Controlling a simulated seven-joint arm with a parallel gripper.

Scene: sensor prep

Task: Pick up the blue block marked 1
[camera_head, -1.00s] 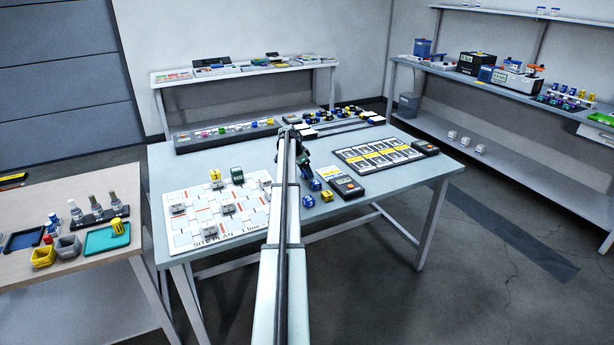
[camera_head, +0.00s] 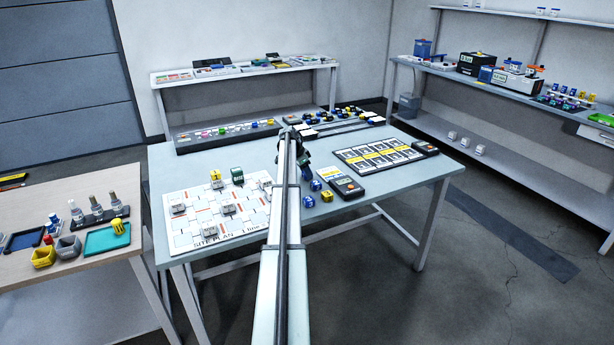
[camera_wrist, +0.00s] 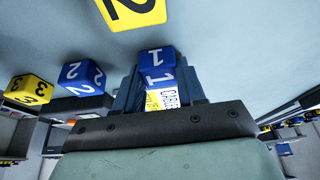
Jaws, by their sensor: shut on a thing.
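The blue block marked 1 (camera_wrist: 157,66) sits between the two dark fingers in the wrist view, its 1 faces towards the camera. My gripper (camera_wrist: 160,82) is shut on it, with a finger at each side. In the head view my gripper (camera_head: 304,161) is low over the middle of the grey table (camera_head: 400,190), largely hidden by my own arm. I cannot make out the held block clearly there, nor tell whether it is clear of the table.
In the wrist view a blue block marked 2 (camera_wrist: 82,77), a yellow block marked 3 (camera_wrist: 30,89) and a yellow block marked 2 (camera_wrist: 132,8) are nearby. The head view shows a site plan board (camera_head: 185,231), a handheld meter (camera_head: 347,187) and a labelled panel (camera_head: 350,155) on the table.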

